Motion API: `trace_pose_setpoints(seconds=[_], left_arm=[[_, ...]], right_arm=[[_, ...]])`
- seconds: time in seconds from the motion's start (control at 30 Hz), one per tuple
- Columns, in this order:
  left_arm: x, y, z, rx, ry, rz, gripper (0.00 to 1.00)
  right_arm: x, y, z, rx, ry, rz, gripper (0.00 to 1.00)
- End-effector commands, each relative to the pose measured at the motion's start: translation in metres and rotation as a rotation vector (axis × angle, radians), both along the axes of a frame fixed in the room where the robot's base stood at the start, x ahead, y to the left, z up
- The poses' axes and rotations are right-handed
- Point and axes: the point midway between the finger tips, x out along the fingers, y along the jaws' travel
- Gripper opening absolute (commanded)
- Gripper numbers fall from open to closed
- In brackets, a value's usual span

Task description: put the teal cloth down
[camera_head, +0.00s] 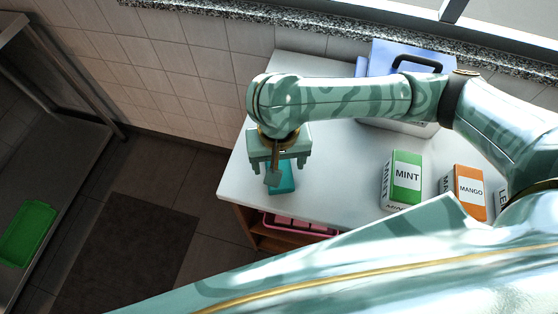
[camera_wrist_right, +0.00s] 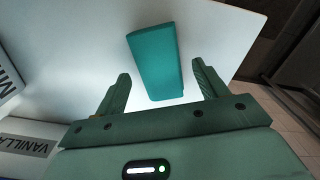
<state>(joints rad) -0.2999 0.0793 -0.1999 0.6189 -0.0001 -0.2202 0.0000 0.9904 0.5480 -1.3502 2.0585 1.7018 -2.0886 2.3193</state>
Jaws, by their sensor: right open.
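The teal cloth (camera_head: 287,179), a folded flat block, appears to lie on the white counter near its left end. In the right wrist view the teal cloth (camera_wrist_right: 155,62) is clear of both fingers, its lower end showing between them. My right gripper (camera_head: 278,166) is over the cloth, pointing down, and hides part of it in the head view. Its two fingers (camera_wrist_right: 161,74) are spread with nothing gripped. My left gripper is not in view.
On the white counter (camera_head: 340,190) stand a green MINT box (camera_head: 406,178) and an orange MANGO box (camera_head: 468,190) to the right. A blue case (camera_head: 400,55) with a black handle is behind my arm. A green tray (camera_head: 28,232) lies far left.

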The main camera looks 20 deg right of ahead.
Motion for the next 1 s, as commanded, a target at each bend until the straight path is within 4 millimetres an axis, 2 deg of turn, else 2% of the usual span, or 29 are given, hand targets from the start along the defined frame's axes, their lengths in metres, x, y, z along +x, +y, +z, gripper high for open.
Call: trace_pose_setpoints(seconds=[0.03, 0.2, 0.4, 0.6, 1.0], left_arm=[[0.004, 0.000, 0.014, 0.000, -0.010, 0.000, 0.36], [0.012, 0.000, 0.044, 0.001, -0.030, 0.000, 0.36], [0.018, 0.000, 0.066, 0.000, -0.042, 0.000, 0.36], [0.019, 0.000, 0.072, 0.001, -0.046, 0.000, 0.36], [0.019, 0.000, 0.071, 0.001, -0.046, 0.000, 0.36]], right_arm=[[0.001, 0.000, 0.020, -0.001, -0.009, 0.000, 0.72], [0.001, 0.000, 0.063, -0.001, -0.011, 0.000, 0.72], [0.001, 0.000, 0.100, 0.000, -0.006, -0.002, 0.72], [0.000, 0.000, 0.112, -0.001, -0.002, -0.001, 0.72], [0.000, 0.000, 0.111, 0.000, -0.001, -0.001, 0.72]])
